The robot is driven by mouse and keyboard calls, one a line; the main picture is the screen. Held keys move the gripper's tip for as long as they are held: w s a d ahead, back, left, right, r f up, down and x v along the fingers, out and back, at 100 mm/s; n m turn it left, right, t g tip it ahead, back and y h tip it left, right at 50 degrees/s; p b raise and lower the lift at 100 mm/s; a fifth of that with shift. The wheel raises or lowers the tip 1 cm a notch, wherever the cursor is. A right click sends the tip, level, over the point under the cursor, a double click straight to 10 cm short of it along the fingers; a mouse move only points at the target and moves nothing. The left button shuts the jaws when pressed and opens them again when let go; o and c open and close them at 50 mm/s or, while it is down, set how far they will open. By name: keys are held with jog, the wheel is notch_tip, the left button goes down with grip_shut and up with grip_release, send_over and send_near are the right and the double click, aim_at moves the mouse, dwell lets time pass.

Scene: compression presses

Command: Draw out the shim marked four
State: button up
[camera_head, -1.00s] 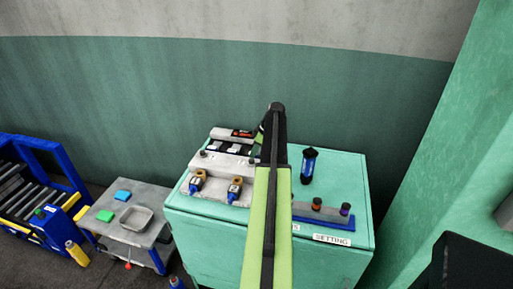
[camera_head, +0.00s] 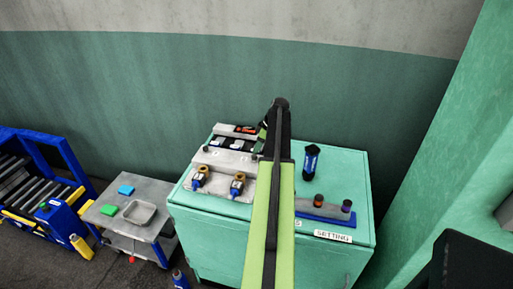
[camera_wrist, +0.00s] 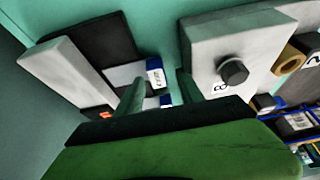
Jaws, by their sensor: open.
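The shims are small pale plates with blue-edged ends in a dark slotted bed (camera_head: 215,143) at the back left of the green cabinet. In the wrist view one shim (camera_wrist: 154,73) has a blue end with a white label, too small and tilted to read. A second blue end (camera_wrist: 165,101) shows partly below it, behind a finger. My gripper (camera_wrist: 158,95) is open, its two green fingers apart on either side of the shim ends, holding nothing. In the head view my gripper (camera_head: 263,136) is mostly hidden behind my arm, at the bed's right end.
A grey block with a black knob (camera_wrist: 233,72) stands close right of my fingers. A pale bar (camera_wrist: 66,75) lies left. The cabinet top (camera_head: 345,170) carries a dark blue cylinder (camera_head: 311,158) and a knobbed blue rail (camera_head: 325,213). A grey cart (camera_head: 118,220) stands left.

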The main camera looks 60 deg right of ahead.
jog(key=p+v, duration=1.4)
jog(key=v, duration=0.2)
jog(key=shift+r, duration=0.2)
jog(key=shift+w, duration=0.1)
